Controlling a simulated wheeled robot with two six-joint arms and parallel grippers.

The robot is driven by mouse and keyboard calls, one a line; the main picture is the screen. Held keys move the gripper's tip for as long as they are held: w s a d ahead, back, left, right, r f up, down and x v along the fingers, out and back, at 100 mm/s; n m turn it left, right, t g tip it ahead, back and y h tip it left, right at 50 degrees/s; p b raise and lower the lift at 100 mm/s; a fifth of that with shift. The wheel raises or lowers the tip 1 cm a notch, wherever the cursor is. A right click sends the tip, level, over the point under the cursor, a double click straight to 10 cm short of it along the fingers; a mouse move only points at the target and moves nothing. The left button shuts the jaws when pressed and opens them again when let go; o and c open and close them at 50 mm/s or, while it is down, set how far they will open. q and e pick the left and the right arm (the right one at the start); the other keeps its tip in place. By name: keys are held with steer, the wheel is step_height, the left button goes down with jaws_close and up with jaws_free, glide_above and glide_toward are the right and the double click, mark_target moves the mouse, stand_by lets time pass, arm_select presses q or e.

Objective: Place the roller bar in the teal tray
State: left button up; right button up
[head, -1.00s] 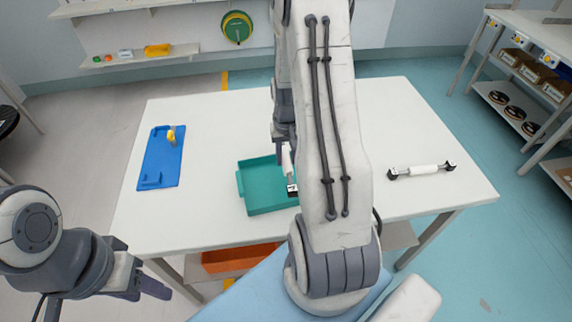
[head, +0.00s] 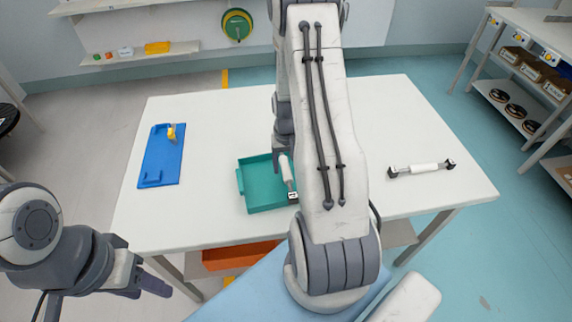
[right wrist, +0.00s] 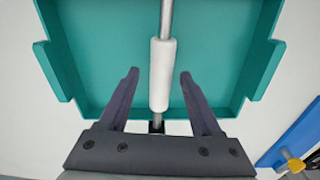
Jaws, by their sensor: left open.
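The teal tray (head: 243,191) sits on the white table, left of my right arm. A roller bar (head: 287,172) with a white sleeve and dark end lies over the tray's right part, partly hidden by my arm. In the right wrist view, the roller bar (right wrist: 162,75) runs lengthwise over the tray (right wrist: 110,60). My right gripper (right wrist: 158,75) is open, with a finger on each side of the bar and gaps between. I cannot tell whether the bar's near end rests on the rim. My left gripper (head: 155,287) is open and empty, off the table's front left.
A second roller bar (head: 422,168) lies at the table's right. A blue fixture (head: 160,160) with a yellow part stands at the left. An orange bin (head: 240,256) is below the table. The back left of the table (head: 210,115) is clear.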

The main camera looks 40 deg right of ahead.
mark_target(287, 167)
steer(key=shift+r, duration=0.55)
step_height(287, 167, up, 12)
steer(key=shift+f, duration=0.2)
steer(key=s+a+r+n, duration=0.2)
steer(key=a+r+n, duration=0.15)
steer(key=a, duration=0.75)
steer(key=s+a+r+n, duration=0.1)
steer(key=a+r+n, duration=0.25)
steer(key=a, duration=0.75)
steer(key=s+a+r+n+y, duration=0.1)
steer(key=s+a+n, duration=0.5)
steer(key=s+a, duration=0.4)
steer(key=s, duration=0.4)
steer(key=shift+s+a+n, duration=0.15)
steer(key=shift+a+n, duration=0.2)
steer(key=shift+n, duration=0.05)
